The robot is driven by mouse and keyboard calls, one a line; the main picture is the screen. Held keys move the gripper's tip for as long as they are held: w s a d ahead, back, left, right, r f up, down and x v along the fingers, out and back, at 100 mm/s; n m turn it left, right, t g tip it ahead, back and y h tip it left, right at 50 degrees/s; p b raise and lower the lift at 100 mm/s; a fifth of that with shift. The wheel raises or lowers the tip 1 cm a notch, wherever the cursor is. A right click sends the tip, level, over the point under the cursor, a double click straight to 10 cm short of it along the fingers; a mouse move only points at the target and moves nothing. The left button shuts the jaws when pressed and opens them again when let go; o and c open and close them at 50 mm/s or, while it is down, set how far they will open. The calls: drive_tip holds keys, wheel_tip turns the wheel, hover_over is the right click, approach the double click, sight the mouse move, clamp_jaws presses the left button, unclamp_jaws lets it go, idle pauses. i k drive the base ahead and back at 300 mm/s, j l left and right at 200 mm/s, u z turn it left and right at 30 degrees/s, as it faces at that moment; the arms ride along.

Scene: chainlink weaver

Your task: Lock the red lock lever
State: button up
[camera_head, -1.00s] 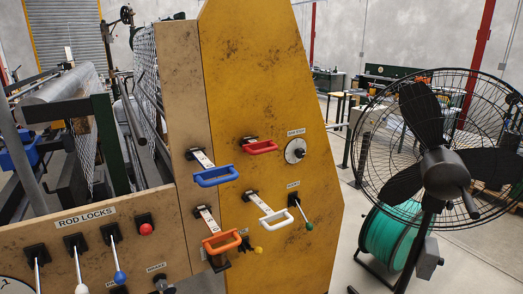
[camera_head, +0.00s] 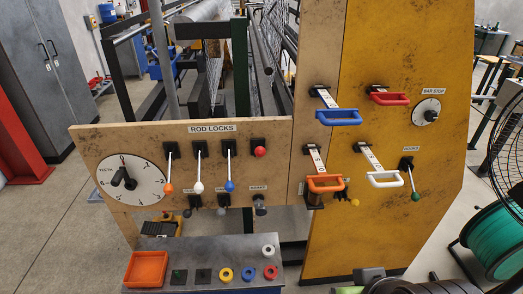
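Under the ROD LOCKS label, the red lock lever (camera_head: 260,151) shows as a red ball in front of its dark mount. Its shaft is not visible, so it seems to point out toward me. To its left, the orange (camera_head: 169,188), white (camera_head: 198,187) and blue (camera_head: 229,186) levers hang down on pale shafts from their own mounts. My gripper is not visible. Dark parts at the bottom right edge look like part of my arm.
A numbered dial (camera_head: 131,180) sits left of the levers. Blue (camera_head: 340,117), red (camera_head: 390,99), orange (camera_head: 325,184) and white (camera_head: 385,179) handles stick out at right. Below, a grey bench (camera_head: 215,252) holds an orange tray (camera_head: 147,269) and several rings. A fan and green reel (camera_head: 495,240) stand right.

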sight(260, 151)
drive_tip(key=i+j+u, duration=0.25)
drive_tip(key=j, duration=0.2)
drive_tip(key=i+j+u, duration=0.3)
drive_tip(key=i+j, duration=0.05)
drive_tip(key=j, duration=0.1)
